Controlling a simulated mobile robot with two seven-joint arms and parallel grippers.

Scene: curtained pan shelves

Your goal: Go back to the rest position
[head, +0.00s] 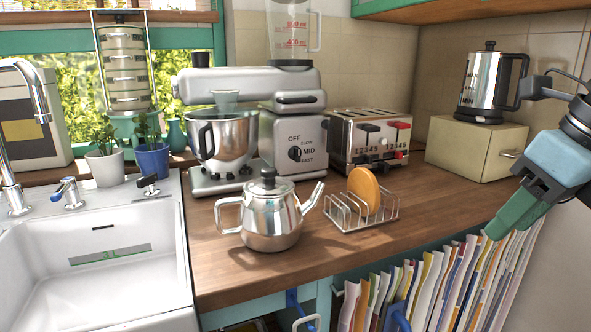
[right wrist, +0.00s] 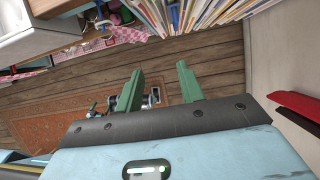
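My right gripper (head: 510,215) is at the right edge of the head view, in front of the counter's right end and the row of magazines. Its green fingers point down and to the left. In the right wrist view the right gripper (right wrist: 158,84) has its two fingers wide apart with nothing between them, above the wooden floor (right wrist: 80,80). My left gripper is in neither view.
The wooden counter (head: 330,245) holds a steel teapot (head: 270,215), a toast rack (head: 350,212), a stand mixer (head: 222,140), a toaster (head: 355,140) and a kettle (head: 485,85) on a box (head: 470,145). Magazines (head: 430,285) stand below. A sink (head: 95,265) is left.

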